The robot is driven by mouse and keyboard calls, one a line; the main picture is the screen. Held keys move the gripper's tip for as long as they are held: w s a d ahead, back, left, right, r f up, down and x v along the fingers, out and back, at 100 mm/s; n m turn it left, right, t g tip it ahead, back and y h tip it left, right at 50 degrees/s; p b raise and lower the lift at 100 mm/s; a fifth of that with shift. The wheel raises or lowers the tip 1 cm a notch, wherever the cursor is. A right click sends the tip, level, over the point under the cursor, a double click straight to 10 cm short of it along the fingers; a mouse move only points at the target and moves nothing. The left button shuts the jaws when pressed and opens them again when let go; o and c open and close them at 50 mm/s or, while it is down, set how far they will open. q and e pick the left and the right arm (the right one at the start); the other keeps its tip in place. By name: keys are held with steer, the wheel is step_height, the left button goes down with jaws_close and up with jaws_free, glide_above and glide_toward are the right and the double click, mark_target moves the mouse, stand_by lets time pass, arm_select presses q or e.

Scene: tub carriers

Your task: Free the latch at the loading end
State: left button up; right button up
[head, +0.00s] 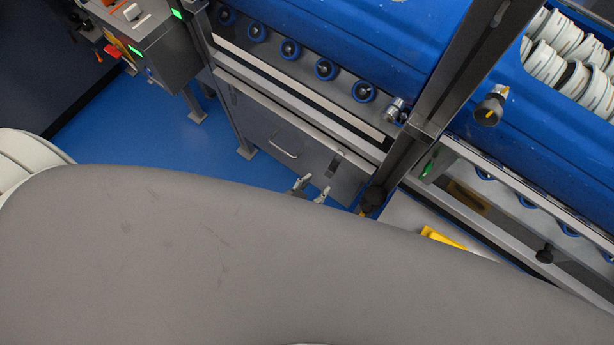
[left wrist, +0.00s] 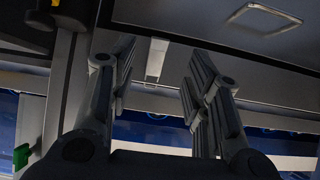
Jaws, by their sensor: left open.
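My left gripper (head: 311,190) shows past the edge of a large grey surface, its two fingers apart and empty, in front of a grey cabinet door. A small metal plate (head: 335,163) on that door lies just beyond the fingertips; in the left wrist view the plate (left wrist: 156,60) shows between the open fingers, apart from them. I cannot tell for certain which part is the latch. Black knobs with yellow marks sit on the frame, one at the right (head: 490,108) and a dark one (head: 372,198) low on the post. My right gripper is not in view.
A dark metal post (head: 440,100) rises right of the gripper. Blue tubs (head: 370,35) rest above rows of blue rollers (head: 325,69); one holds white dishes (head: 570,50). A door handle (head: 285,147) is left of the plate. A control box (head: 150,50) stands top left. Blue floor (head: 190,150) is clear.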

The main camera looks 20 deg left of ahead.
arm_select(q)
steer(key=shift+v, duration=1.7)
steer(key=shift+c, duration=0.4)
